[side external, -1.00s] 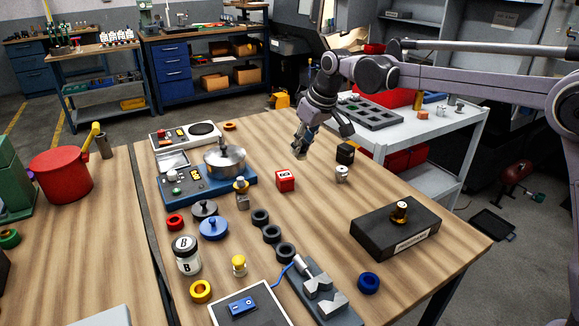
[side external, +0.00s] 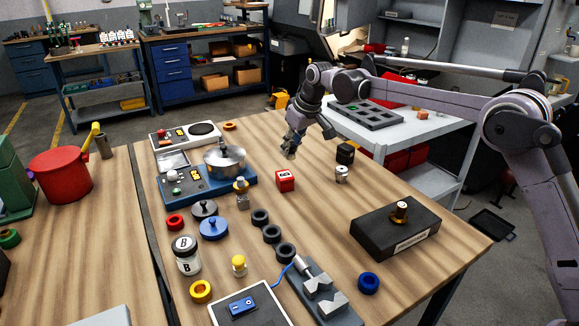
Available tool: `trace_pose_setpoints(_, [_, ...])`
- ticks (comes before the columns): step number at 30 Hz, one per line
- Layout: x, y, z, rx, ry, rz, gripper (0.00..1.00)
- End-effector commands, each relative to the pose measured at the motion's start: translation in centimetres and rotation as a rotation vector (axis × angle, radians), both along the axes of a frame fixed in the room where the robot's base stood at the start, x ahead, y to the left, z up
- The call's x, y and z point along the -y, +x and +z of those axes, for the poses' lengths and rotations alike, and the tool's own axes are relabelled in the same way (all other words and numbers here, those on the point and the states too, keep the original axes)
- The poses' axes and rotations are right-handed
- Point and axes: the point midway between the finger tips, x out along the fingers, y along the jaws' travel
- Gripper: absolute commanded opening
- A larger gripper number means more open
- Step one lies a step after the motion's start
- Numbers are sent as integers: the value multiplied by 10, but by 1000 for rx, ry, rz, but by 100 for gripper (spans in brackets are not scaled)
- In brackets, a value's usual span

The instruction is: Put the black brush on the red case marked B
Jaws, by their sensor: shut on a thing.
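The red case (side external: 285,181) is a small red block near the middle of the wooden table. It has a white label with a dark mark that I cannot read surely. My gripper (side external: 290,148) is above the table, beyond the red case and apart from it. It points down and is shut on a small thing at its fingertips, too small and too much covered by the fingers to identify. I do not make out the black brush anywhere else on the table.
A black case (side external: 345,153) and a small metal part (side external: 341,174) stand right of the red case. A pan with a lid (side external: 224,160) on a blue base is to the left. Black rings (side external: 271,234) lie in front. Bare wood is free around the red case.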

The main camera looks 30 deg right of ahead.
Motion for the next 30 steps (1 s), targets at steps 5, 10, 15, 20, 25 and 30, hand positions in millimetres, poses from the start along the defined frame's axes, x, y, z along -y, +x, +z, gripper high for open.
trace_pose_setpoints(5, [-14, 6, -10, 0, -1, 1, 0])
trace_pose_setpoints(10, [-16, 7, -25, 0, -1, -1, 0])
trace_pose_setpoints(15, [-15, 7, -46, 0, -1, -1, 0])
trace_pose_setpoints(20, [-15, 7, -51, 0, -1, 0, 0])
trace_pose_setpoints(25, [-15, 7, -51, 0, -1, 0, 0])
trace_pose_setpoints(30, [-15, 7, -53, 0, -1, 0, 33])
